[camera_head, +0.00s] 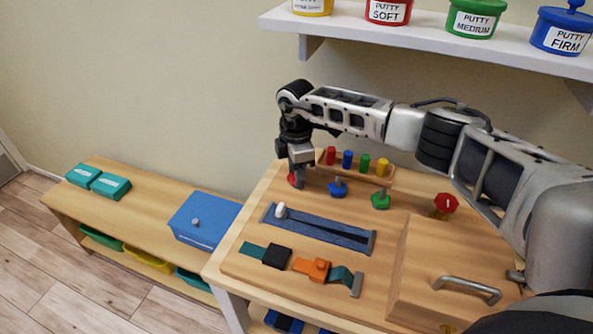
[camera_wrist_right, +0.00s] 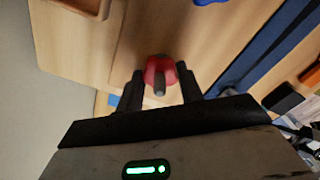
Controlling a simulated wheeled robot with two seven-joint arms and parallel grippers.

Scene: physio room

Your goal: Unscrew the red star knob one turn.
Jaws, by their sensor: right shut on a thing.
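The red star knob (camera_head: 292,180) is at the far left of the wooden board, mostly hidden behind my right gripper (camera_head: 298,178) in the head view. In the right wrist view the red knob (camera_wrist_right: 161,70) sits on a grey threaded stud between the two dark fingers of my right gripper (camera_wrist_right: 160,84). The fingers are shut on the knob from both sides. The gripper points down at the board from above. My left gripper is not in view.
A blue knob (camera_head: 338,188) and a green knob (camera_head: 380,200) stand to the right. Behind are several coloured pegs (camera_head: 347,159). In front lies a blue zip strip (camera_head: 318,232). A wooden box with a handle (camera_head: 440,270) is at the right. A shelf (camera_head: 420,42) with putty tubs hangs above.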

